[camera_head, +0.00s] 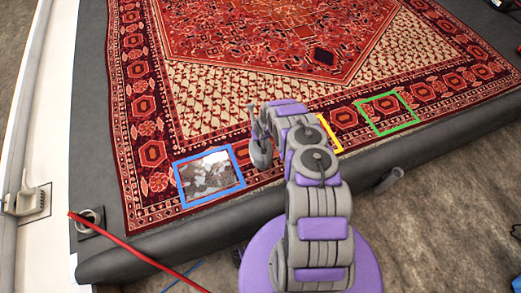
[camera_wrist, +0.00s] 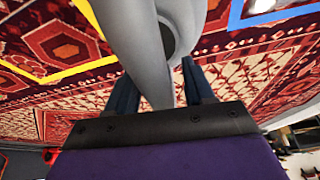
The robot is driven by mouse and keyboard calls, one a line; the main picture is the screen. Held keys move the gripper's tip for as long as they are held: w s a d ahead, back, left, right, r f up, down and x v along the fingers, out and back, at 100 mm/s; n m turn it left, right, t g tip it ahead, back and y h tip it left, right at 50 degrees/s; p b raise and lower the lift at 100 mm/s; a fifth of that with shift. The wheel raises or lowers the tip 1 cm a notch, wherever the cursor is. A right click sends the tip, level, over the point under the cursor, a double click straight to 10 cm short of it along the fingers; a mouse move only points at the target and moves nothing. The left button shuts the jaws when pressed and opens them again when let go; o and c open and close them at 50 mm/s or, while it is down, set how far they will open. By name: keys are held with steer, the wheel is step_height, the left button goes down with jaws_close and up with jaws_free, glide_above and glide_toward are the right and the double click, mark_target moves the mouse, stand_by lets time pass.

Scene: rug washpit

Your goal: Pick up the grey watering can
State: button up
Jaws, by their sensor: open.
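The grey watering can (camera_wrist: 141,38) fills the upper middle of the wrist view, with a dark round opening in its side. The lower part of its grey body reaches down between the two dark blue fingers of my gripper (camera_wrist: 158,80). The fingers are spread apart, one on each side of it; I cannot tell whether either touches it. In the head view the can (camera_head: 261,153) shows as a grey shape on the patterned rug (camera_head: 250,60), just left of my arm's end. My arm hides much of it, and the fingers are hard to make out there.
A blue frame (camera_head: 239,158) around a greyish patch lies left of the can. A yellow frame (camera_head: 330,134) is partly hidden behind my arm. A green frame (camera_head: 414,120) lies to the right. A grey cylinder (camera_head: 389,180) is at right.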

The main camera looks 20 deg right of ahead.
jaws_close()
stand_by(0.3)
stand_by(1.0)
